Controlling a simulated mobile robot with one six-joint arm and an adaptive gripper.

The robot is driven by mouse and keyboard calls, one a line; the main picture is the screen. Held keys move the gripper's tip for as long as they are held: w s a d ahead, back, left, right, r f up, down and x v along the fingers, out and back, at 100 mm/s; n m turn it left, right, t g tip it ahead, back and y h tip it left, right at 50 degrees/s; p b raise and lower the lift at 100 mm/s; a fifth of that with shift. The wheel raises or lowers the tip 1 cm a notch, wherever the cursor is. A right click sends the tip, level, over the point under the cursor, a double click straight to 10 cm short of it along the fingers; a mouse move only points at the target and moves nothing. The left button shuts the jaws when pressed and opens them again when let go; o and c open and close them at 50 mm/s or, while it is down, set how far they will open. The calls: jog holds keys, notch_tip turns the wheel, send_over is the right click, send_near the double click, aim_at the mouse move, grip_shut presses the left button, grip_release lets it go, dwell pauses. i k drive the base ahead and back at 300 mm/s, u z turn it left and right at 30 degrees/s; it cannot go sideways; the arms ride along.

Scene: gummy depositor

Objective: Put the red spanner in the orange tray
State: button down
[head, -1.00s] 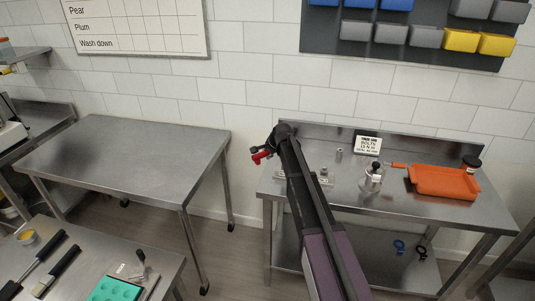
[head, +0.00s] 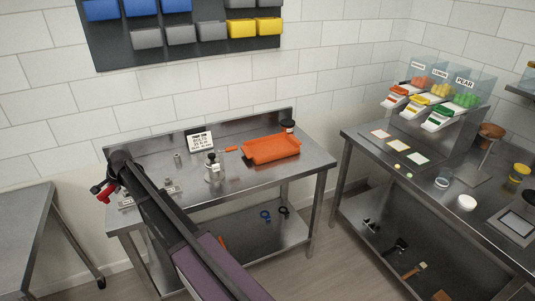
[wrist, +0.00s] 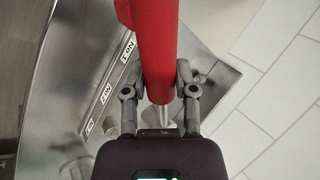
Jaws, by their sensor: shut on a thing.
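The red spanner (wrist: 156,50) is held between the fingers of my gripper (wrist: 160,92) in the wrist view, its red handle reaching up out of the picture. In the head view a small red part of the spanner (head: 105,193) shows beside my gripper (head: 107,187), at the left end of the steel bench and above it. The orange tray (head: 271,148) lies on the right part of that bench, well apart from my gripper. The tray looks empty.
On the steel bench (head: 240,178) stand a metal pot (head: 213,170), a printed sign (head: 200,141) and a dark-lidded jar (head: 288,126) behind the tray. An orange-handled tool (head: 231,149) lies left of the tray. Another bench (head: 345,150) with fruit dispensers stands at right.

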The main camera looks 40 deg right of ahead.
aim_at(279, 149)
jog(key=z, duration=0.25)
jog(key=k, duration=0.65)
jog(key=z, duration=0.55)
jog(key=k, duration=0.55)
jog(key=z, duration=0.05)
jog(key=i, duration=1.2)
jog(key=z, duration=0.4)
jog(key=i, duration=0.95)
jog(key=z, duration=0.45)
